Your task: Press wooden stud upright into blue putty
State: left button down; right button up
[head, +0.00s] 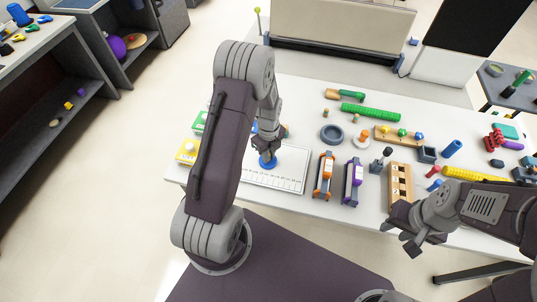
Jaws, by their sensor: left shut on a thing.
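The blue putty (268,162) is a small round lump on a white marked board (285,178) near the table's left front. My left gripper (266,153) points down directly over the putty, with its fingertips at or just above it. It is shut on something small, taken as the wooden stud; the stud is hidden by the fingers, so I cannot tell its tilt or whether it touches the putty. My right gripper (402,233) is at the table's front edge, right of centre, empty, its fingers apart.
Orange (325,175) and purple (353,181) clamp-like tools stand right of the board. A wooden block with holes (400,185), a grey ring dish (331,134) and a green ribbed roller (370,112) lie further right and back. A yellow block (187,151) is at left.

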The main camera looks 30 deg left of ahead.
pick_arm(q)
jog(key=shift+s+f, duration=0.1)
jog(key=c, duration=1.3)
grip_release()
jog(key=shift+o, duration=0.2)
notch_tip(320, 180, up, 9)
jog(key=shift+r+p, duration=0.1)
jog(key=shift+p, duration=0.25)
notch_tip(320, 180, up, 7)
jog(key=p, duration=0.6)
jog(key=shift+p, duration=0.35)
